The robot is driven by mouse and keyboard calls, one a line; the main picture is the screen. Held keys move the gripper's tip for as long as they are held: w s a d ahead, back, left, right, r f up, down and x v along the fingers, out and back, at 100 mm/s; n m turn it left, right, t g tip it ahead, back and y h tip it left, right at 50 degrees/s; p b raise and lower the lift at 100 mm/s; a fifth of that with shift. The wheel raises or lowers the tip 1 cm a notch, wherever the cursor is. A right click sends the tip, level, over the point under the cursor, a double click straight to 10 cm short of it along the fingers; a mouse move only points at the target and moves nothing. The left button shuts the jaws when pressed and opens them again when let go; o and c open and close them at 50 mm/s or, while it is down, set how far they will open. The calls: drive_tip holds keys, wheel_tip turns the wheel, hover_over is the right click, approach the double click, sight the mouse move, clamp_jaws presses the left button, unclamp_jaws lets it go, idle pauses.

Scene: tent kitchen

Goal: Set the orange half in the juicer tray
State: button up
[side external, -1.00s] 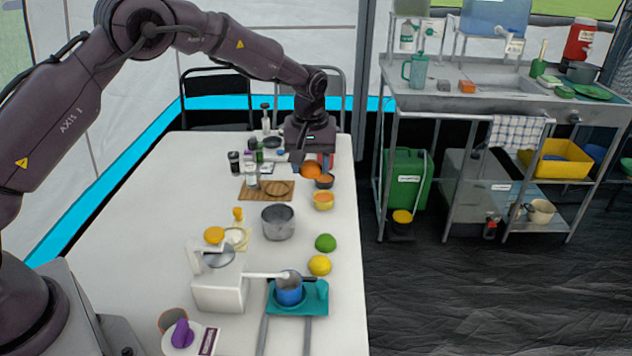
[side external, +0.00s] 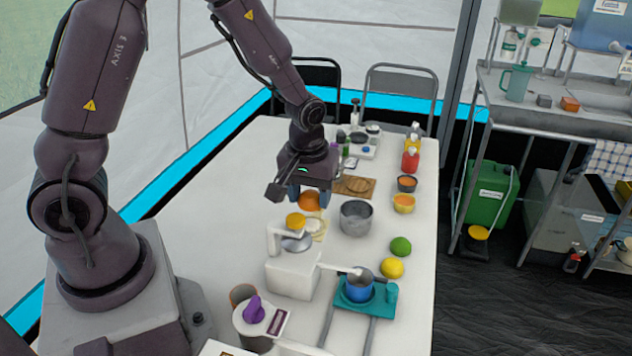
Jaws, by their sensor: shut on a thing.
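My gripper (side external: 308,191) points down over the table and is shut on an orange piece (side external: 309,201). The fingers partly hide it, and I cannot make out its cut face. It hangs behind the white juicer-like machine (side external: 292,275), beyond its grey dish (side external: 297,242). The dish is probably the juicer tray; this view does not settle it. A yellow-orange round thing (side external: 295,221) sits above the dish, on the machine's upright arm. A long white handle reaches right from the machine. I cannot tell the exact height of the held piece.
A grey pot (side external: 356,218) stands right of the gripper. A blue pot (side external: 358,286) sits on a teal stand in front. A lime (side external: 401,246), a lemon (side external: 392,267) and small bowls line the right side. The table's left part is clear.

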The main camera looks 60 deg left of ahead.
sight(311, 227)
drive_tip(key=shift+f, duration=2.25)
drive_tip(key=shift+f, duration=0.4)
drive_tip(key=o, duration=0.4)
drive_tip(key=shift+o, duration=0.2)
drive_tip(key=shift+s+d+r, duration=0.15)
drive_tip(key=shift+r, duration=1.7)
drive_tip(key=shift+s+d+r, duration=0.1)
drive_tip(key=shift+r, duration=1.7)
drive_tip(key=shift+s+d+r, duration=0.15)
drive_tip(key=shift+r, duration=1.7)
